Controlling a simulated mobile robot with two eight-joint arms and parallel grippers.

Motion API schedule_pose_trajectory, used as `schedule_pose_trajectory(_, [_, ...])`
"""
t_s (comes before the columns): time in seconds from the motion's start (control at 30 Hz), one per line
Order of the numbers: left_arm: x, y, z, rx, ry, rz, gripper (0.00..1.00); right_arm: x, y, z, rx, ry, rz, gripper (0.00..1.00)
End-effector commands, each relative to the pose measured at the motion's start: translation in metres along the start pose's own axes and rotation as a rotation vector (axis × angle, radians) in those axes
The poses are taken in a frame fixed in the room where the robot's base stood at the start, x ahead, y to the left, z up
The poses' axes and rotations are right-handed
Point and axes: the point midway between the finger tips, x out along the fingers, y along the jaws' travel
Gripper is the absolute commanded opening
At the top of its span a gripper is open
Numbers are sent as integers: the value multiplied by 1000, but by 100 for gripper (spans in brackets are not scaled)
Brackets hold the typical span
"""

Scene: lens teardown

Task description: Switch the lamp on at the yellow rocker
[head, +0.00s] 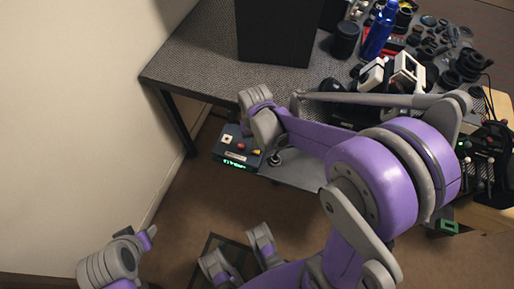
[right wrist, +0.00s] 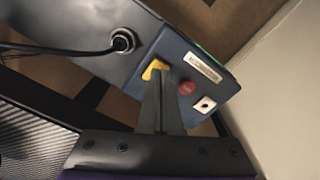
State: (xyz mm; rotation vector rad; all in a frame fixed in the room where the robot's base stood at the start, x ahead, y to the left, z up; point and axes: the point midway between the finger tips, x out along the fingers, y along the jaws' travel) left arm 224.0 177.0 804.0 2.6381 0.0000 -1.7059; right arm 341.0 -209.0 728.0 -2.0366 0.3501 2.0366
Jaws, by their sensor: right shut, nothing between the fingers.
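The yellow rocker (right wrist: 155,69) sits on a dark blue control box (right wrist: 207,111), beside a red button (right wrist: 187,88) and a white square with a dark centre (right wrist: 205,104). My right gripper (right wrist: 158,80) is shut and empty. Its fingertips overlap the rocker's lower edge in the right wrist view; I cannot tell whether they touch. In the head view the box (head: 226,153) hangs at the table's front edge, with the rocker (head: 257,152) just below my right gripper (head: 266,140). My left gripper (head: 145,236) is low at the left, away from the box; its jaws are unclear. I cannot identify the lamp.
A green lit display (head: 234,163) is on the box's front. A round socket (right wrist: 122,40) with a black cable is on the grey panel beside it. The table (head: 200,60) carries a black block (head: 275,32), a blue bottle (head: 379,32) and several lens parts. A wall stands left.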

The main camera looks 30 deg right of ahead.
Motion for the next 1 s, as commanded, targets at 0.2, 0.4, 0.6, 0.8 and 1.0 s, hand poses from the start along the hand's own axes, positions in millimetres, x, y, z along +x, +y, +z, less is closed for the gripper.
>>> schedule_pose_trajectory(0.2, [0,0,0,0,0,0,50,0,0,0,0,0,0,0])
schedule_pose_trajectory(0.4, [2,0,1,0,-1,0,50,3,0,0,0,0,0,0])
schedule_pose_trajectory(0.6, [4,0,2,0,-2,0,50,6,0,0,0,0,0,0])
schedule_pose_trajectory(0.8, [7,0,3,0,-2,0,50,9,0,0,0,0,0,0])
schedule_pose_trajectory(1.0, [9,0,4,0,-3,0,50,12,0,0,0,0,0,0])
